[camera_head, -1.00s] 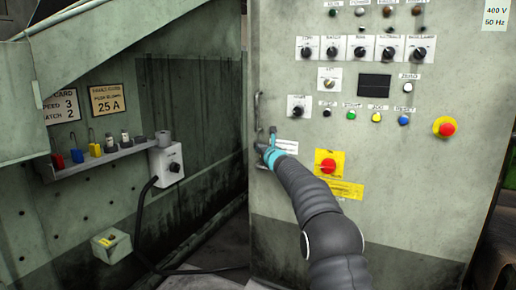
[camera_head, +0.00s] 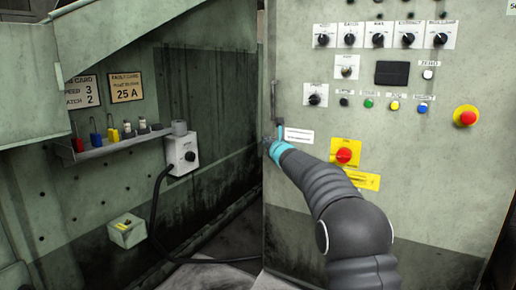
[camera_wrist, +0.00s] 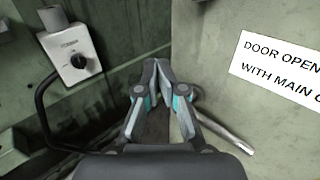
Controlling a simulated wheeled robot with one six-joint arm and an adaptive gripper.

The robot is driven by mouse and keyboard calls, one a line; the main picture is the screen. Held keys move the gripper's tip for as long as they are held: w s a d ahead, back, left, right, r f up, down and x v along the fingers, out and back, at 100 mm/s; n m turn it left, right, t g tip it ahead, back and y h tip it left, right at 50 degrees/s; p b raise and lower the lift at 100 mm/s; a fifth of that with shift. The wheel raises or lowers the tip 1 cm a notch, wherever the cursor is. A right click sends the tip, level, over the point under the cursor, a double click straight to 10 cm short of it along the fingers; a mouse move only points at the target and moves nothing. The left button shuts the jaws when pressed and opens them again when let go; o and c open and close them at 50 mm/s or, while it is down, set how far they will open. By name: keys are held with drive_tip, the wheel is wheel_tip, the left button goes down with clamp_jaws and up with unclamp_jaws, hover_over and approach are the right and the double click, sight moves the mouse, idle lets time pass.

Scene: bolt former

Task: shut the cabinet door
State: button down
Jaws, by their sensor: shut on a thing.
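The cabinet door (camera_head: 400,150) is a grey-green panel with rows of knobs and buttons; its left edge stands beside a dark recess. A grey bar handle (camera_head: 275,100) is upright along that edge. My gripper (camera_head: 270,143) is at the handle's lower part, seen small from behind. In the wrist view, my gripper's fingers (camera_wrist: 157,80) are closed together at the door's edge, and the handle (camera_wrist: 228,132) runs out from behind the right finger. The fingers hide the exact contact. A door label (camera_wrist: 285,68) shows at right. Whether the door is fully shut is unclear.
A red stop button (camera_head: 344,155) is close to my arm; another (camera_head: 466,116) is farther right.

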drive_tip(key=s+a+f+n+g+y, duration=0.2)
drive_tip(key=s+a+f+n, duration=0.2)
drive_tip(key=s+n, duration=0.25)
drive_tip(key=s+a+f+n+g+y, duration=0.25)
drive_tip(key=s+a+n, duration=0.2)
drive_tip(key=s, duration=0.25)
drive_tip(key=s+d+f+n+g+h+p, duration=0.1)
drive_tip(key=s+d+f+n+g, duration=0.15)
drive_tip(key=s+n, duration=0.45)
drive_tip(key=s+d+f+n+g+p, duration=0.1)
drive_tip(key=s+f+n+g, duration=0.2)
drive_tip(key=s, duration=0.6)
drive_tip(key=s+d+n+g+h+p, duration=0.25)
drive_tip(key=s+d+n+h, duration=0.2)
drive_tip(key=s+d, duration=0.7)
drive_tip(key=s+d+n+g+h+p, duration=0.1)
drive_tip(key=s+d+n+h+p, duration=0.2)
drive_tip(key=s+d+n, duration=0.8)
drive_tip(key=s+d+r+m+t+h+p, duration=0.2)
drive_tip(key=s+r+m, duration=0.3)
drive_tip(key=s, duration=0.6)
drive_tip(key=shift+s+d+r+p, duration=0.15)
drive_tip(key=shift+d+r+p, duration=0.4)
drive_tip(key=shift+r, duration=0.2)
drive_tip(key=shift+a, duration=0.2)
